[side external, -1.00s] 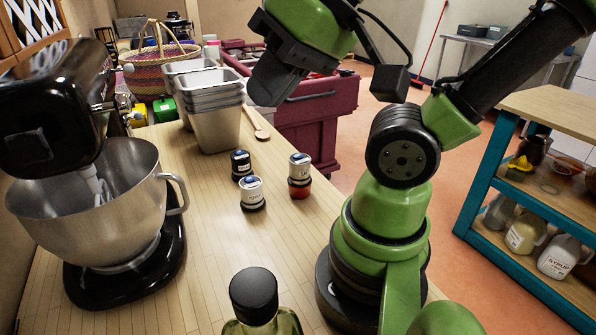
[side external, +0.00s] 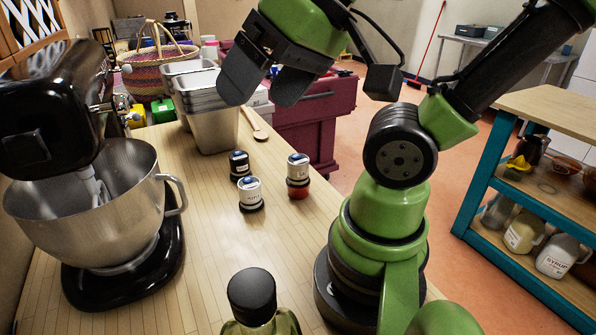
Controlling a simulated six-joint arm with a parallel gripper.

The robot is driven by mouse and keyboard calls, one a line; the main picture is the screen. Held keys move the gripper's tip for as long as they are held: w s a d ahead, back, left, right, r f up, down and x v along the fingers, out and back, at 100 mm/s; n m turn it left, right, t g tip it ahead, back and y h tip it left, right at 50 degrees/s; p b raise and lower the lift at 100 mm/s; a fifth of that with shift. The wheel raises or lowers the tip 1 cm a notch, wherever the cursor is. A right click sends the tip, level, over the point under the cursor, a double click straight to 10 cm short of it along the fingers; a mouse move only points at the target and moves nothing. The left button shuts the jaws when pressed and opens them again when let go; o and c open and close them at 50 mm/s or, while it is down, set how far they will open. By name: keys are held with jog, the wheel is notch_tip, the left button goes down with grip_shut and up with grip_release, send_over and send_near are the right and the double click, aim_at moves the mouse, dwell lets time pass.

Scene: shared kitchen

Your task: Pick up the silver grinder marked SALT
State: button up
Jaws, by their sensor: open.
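Three small grinders stand upright in a group on the wooden counter. A silver grinder with a black base (side external: 250,195) is nearest the camera, a black grinder (side external: 239,166) stands just behind it, and a silver-topped grinder with a red lower part (side external: 298,176) stands to the right. Their labels are too small to read surely, so I cannot tell which says SALT. My gripper (side external: 262,97) is open and empty, with its two dark fingers apart. It hangs above the counter, higher in the picture than the grinders and touching none.
A stand mixer with a steel bowl (side external: 85,205) fills the left of the counter (side external: 195,235). Stacked metal pans (side external: 214,130) and a wooden spoon (side external: 253,125) lie behind the grinders. A dark-capped bottle (side external: 254,300) stands at the front. The counter around the grinders is clear.

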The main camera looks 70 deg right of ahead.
jog(key=w+d+f+n+g+h, duration=0.2)
jog(key=w+d, duration=0.3)
jog(key=d, duration=0.1)
jog(key=n+g, duration=0.5)
jog(key=n, duration=0.1)
send_over(298, 157)
jog(key=f, duration=0.9)
jog(key=a+f, duration=0.1)
jog(key=f, duration=0.3)
jog(key=shift+w+f, duration=0.2)
jog(key=shift+f, duration=0.2)
jog(key=f, duration=0.4)
jog(key=shift+s+d+f, duration=0.2)
jog(key=shift+d, duration=0.1)
jog(key=shift+d+f, duration=0.2)
jog(key=shift+f, duration=2.9)
jog(key=shift+c, duration=0.4)
